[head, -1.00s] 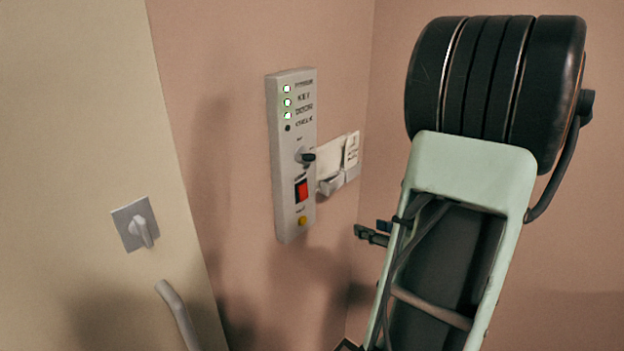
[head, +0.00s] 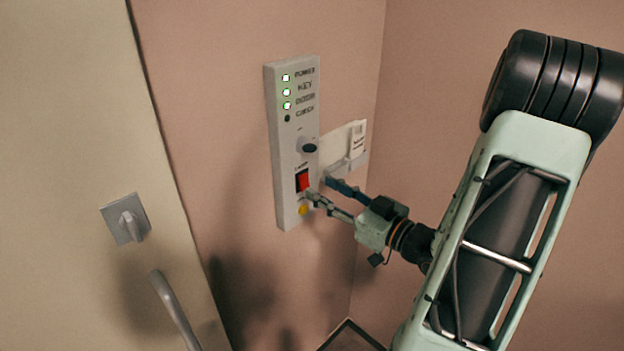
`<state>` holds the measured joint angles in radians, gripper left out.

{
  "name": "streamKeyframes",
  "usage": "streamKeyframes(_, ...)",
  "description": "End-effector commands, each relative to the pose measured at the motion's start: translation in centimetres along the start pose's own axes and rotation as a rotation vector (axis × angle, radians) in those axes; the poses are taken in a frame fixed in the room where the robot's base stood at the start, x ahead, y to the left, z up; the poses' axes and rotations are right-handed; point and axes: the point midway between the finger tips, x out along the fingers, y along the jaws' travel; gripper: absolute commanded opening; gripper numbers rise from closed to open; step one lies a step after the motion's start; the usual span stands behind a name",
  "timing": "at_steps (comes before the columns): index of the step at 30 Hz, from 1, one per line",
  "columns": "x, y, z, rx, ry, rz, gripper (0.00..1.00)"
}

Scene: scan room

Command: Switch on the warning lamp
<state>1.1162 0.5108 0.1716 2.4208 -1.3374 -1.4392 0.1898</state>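A pale grey control panel (head: 283,150) is fixed to the pink wall. Its upper three small lights glow and the fourth is dark. Below them are a dark-tipped key knob (head: 309,147), a red rocker switch (head: 302,181) in a black frame, and a round yellow button (head: 303,210). My gripper (head: 319,188) is at the panel's lower right edge, its two fingers apart with nothing visible between them. The fingertips are close to the red switch and the yellow button; I cannot tell whether they touch. No warning lamp can be made out.
A white holder (head: 340,150) with a card (head: 358,138) is on the wall just right of the panel. At left is a cream door (head: 70,120) with a grey turn latch (head: 125,218) and a handle (head: 174,308). A wall corner lies right of the panel.

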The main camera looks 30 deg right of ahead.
Motion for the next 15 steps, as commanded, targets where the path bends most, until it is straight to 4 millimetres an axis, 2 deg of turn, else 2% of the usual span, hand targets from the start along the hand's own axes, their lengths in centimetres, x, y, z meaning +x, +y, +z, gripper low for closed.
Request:
streamKeyframes(1, 1.1, -0.1, -0.2, 0.000, 0.000, -0.004, 0.38)
streamKeyframes(6, 3.5, 0.0, -0.1, 0.000, 0.000, -0.002, 0.38)
streamKeyframes(15, 4.8, 0.1, 0.0, 0.000, -0.001, 0.002, 0.38)
